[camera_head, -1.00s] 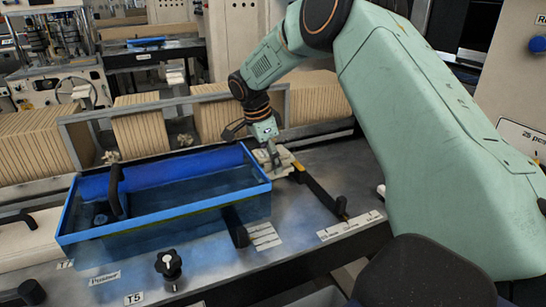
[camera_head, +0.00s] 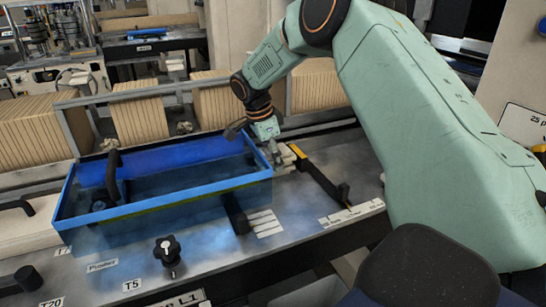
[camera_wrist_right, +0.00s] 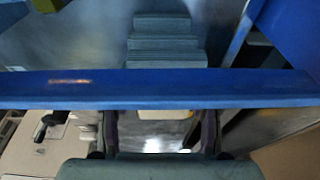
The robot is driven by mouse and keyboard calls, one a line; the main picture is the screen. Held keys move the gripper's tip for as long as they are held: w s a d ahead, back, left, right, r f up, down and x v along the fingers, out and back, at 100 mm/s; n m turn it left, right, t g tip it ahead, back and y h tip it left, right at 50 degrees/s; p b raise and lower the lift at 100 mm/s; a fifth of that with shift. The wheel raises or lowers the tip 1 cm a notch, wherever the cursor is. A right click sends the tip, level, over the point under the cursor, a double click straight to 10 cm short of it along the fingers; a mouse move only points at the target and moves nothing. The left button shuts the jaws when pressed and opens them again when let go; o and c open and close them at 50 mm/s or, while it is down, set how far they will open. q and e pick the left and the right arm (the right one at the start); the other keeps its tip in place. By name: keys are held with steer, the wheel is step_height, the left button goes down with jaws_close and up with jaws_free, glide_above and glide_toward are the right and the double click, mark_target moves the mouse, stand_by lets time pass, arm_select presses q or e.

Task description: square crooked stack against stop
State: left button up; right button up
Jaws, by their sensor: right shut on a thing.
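The stack of pale pieces (camera_head: 292,156) stands on the metal bench just beyond the back right corner of the blue tray, partly hidden by my gripper. In the right wrist view, a stepped grey-green stack (camera_wrist_right: 165,45) has its layers visibly offset. My right gripper (camera_head: 277,157) is down at the pale pieces. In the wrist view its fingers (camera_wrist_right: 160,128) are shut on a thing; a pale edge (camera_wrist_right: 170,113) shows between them. A blue rim crosses in front of the tips and hides them. A black bar with a yellow end (camera_head: 318,178), possibly the stop, lies just right. My left gripper is out of view.
The blue see-through tray (camera_head: 225,186) stands close left of my gripper. A black knob (camera_head: 167,252) rises at the bench front. Rows of kraft cards (camera_head: 140,119) stand behind a metal rail. Bare bench (camera_head: 295,195) lies between tray and black bar.

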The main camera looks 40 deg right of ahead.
steer(key=shift+s+d+p, duration=0.3)
steer(key=shift+d+p, duration=0.2)
steer(key=shift+d, duration=0.4)
stand_by(0.8)
steer(key=shift+p, duration=0.35)
stand_by(2.2)
stand_by(0.8)
steer(key=shift+a+f, duration=0.1)
steer(key=o, duration=1.2)
steer(key=shift+o, duration=0.2)
steer(key=v, duration=1.2)
